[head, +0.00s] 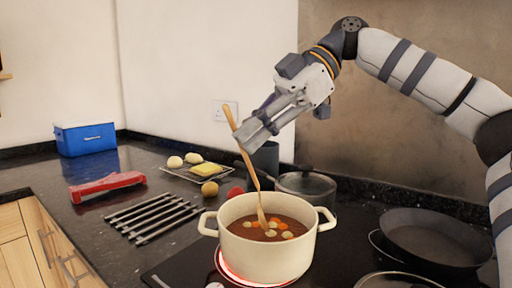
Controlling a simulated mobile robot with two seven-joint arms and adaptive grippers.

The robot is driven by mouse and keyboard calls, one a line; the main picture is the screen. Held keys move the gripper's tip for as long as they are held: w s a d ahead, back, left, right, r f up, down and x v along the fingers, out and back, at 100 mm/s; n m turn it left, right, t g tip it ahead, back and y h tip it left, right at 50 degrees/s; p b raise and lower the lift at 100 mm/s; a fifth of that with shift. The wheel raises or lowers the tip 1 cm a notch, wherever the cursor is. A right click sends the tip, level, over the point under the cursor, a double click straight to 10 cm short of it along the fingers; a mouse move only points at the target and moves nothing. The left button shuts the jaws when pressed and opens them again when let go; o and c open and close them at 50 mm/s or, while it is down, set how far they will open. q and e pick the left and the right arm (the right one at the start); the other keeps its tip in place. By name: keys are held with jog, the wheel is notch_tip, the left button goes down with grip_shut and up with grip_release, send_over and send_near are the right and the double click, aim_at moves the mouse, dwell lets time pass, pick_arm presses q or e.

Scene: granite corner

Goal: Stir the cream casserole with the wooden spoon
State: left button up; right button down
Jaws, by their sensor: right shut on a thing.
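The cream casserole (265,256) stands on a glowing red ring of the black hob. It holds brown-red stew with orange and pale pieces. The wooden spoon (240,144) is tilted, its top leaning left and its lower end dipping into the stew. My right gripper (255,137) comes in from the upper right and is shut on the spoon's handle, above the pot. The spoon's bowl is partly hidden in the stew. My left gripper is not in view.
A lidded grey pot (306,188) stands behind the casserole. A dark frying pan (432,236) is to its right. A metal rack (152,217), a red object (106,187), a tray (184,173) with food and a blue box (85,139) lie on the left.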

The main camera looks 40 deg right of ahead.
notch_tip(320, 180, up, 10)
jog(key=a, duration=0.2)
jog(key=shift+s+r, duration=0.25)
jog(key=shift+s, duration=0.1)
jog(key=shift+a, duration=0.1)
dwell(1.1)
